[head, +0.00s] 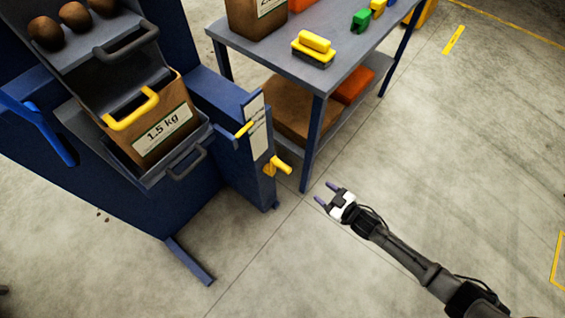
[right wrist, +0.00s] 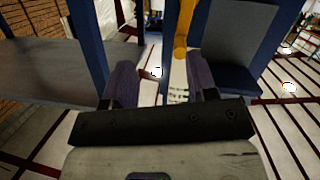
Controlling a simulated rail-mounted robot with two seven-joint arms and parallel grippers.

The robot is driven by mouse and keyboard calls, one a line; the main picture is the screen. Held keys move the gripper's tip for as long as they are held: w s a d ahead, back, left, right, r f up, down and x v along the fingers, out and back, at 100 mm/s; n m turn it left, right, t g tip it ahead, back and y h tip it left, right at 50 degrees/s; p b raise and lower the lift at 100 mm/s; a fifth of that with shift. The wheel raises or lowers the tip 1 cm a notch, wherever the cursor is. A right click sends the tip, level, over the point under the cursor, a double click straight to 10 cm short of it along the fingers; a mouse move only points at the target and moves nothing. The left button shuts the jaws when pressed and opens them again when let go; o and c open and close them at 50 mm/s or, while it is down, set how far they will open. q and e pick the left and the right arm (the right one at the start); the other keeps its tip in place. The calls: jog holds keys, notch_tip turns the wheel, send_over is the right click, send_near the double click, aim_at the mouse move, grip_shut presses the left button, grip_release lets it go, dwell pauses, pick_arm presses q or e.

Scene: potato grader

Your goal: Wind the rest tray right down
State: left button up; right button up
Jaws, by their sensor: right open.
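The grey rest tray (head: 150,178) is on the front of the blue machine and bears a brown 1.5 kg potato box (head: 163,132). A yellow crank handle (head: 279,165) sticks out from the machine's blue side post, below a white scale plate (head: 257,125) with a yellow pointer (head: 244,129). My right gripper (head: 326,193) is open and empty, a short way right of and below the crank, apart from it. In the right wrist view a yellow part, seemingly the crank (right wrist: 182,38), shows ahead of the spread fingers (right wrist: 163,75). My left gripper is not in view.
A blue-legged table (head: 275,48) stands behind the crank, with a yellow-topped block (head: 314,47), a green item (head: 360,20) and a box on top. Its near leg (head: 313,145) is close to the crank. The floor to the right is clear.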

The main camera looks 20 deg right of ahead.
aim_at(292, 173)
jog(key=w+a+r+y+b, duration=0.1)
jog(key=w+a, duration=0.1)
jog(key=w, duration=0.1)
jog(key=w+a+r+y+b, duration=0.1)
jog(key=w+a+b, duration=0.1)
jog(key=w+a, duration=0.1)
jog(key=w+a+r+t+b, duration=0.1)
jog(key=w+a+b, duration=0.1)
jog(key=w+a, duration=0.1)
jog(key=shift+w+a+r+y, duration=0.1)
jog(key=shift+w+r+y, duration=0.1)
jog(key=shift+y, duration=0.2)
jog(key=shift+w+a, duration=0.4)
jog(key=shift+w, duration=0.15)
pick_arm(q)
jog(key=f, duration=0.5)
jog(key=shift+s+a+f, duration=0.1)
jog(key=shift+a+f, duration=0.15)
pick_arm(e)
jog(key=shift+w+a, duration=0.15)
jog(key=shift+w, duration=0.1)
jog(key=shift+c, duration=0.5)
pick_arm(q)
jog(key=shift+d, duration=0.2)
pick_arm(e)
grip_shut()
